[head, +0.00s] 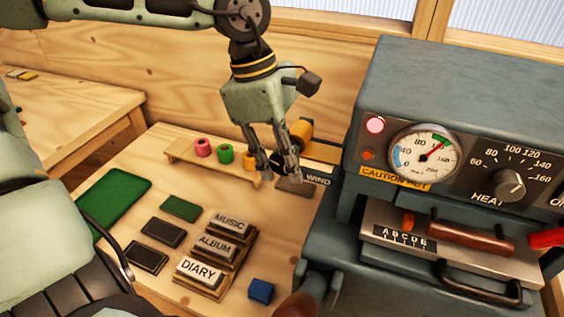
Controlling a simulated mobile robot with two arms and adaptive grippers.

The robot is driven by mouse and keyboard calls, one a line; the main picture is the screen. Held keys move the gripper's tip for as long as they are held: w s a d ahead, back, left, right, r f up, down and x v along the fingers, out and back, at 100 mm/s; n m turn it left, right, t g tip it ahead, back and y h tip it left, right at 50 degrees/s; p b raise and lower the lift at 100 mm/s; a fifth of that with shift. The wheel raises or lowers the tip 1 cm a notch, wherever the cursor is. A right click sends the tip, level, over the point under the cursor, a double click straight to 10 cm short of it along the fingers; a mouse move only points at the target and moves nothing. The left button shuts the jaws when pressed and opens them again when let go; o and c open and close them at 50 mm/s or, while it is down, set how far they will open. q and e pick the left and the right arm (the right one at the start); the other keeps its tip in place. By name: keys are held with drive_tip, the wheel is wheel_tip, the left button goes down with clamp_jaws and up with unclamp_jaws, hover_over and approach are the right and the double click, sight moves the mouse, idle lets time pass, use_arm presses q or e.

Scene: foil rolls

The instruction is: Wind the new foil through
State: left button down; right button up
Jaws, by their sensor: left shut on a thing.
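My left gripper (279,181) reaches down beside the machine (405,85), at its left side. Its fingers are shut on a small dark piece (297,187) by the label WIND (318,179); the fingers partly hide the grip. A gold foil roll (301,131) sits on the machine's side, just behind the gripper. A low wooden rack (180,157) holds a pink roll (203,147), a green roll (225,154) and a gold roll (249,160), left of my fingers. The foil's path is too small to make out. My right gripper is not in view.
Word blocks MUSIC, ALBUM and DIARY (200,270) stand in a stepped holder, with a blue block (261,291) nearby. Dark pads and a green mat (110,203) lie left. The machine's front has a gauge (424,151), a CAUTION HOT label (394,180) and a type tray (465,262).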

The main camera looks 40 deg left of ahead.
use_arm(q)
drive_tip(key=shift+y, duration=0.3)
drive_tip(key=c, duration=1.6)
unclamp_jaws()
drive_tip(key=v, duration=1.2)
drive_tip(key=shift+w, duration=0.1)
